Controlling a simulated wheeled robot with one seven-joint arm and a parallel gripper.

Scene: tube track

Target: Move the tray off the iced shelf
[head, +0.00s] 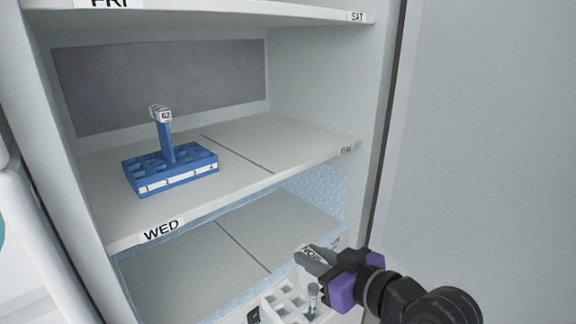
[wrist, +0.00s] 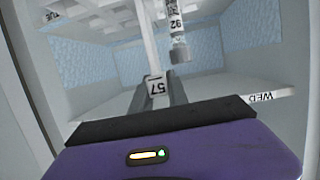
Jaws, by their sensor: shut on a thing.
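A white tray (head: 284,300) with square openings shows at the bottom of the head view, partly cut off. It carries a capped tube (head: 312,297), which also shows in the wrist view (wrist: 175,22) with a 92 label. My gripper (head: 318,258) is shut on the tray's upright handle; its tag 57 (wrist: 157,84) shows between the fingers in the wrist view. The iced shelf (head: 190,265) is the lower one, with pale blue frost (head: 318,192) on its walls and edges. The tray is at this shelf's front right; whether it touches the shelf is unclear.
A blue tray (head: 190,172) with an upright handle stands on the WED shelf (head: 255,150) above. That shelf's front edge overhangs the iced space. The cabinet's right side wall (head: 384,130) is close to my gripper. The iced shelf's left part looks bare.

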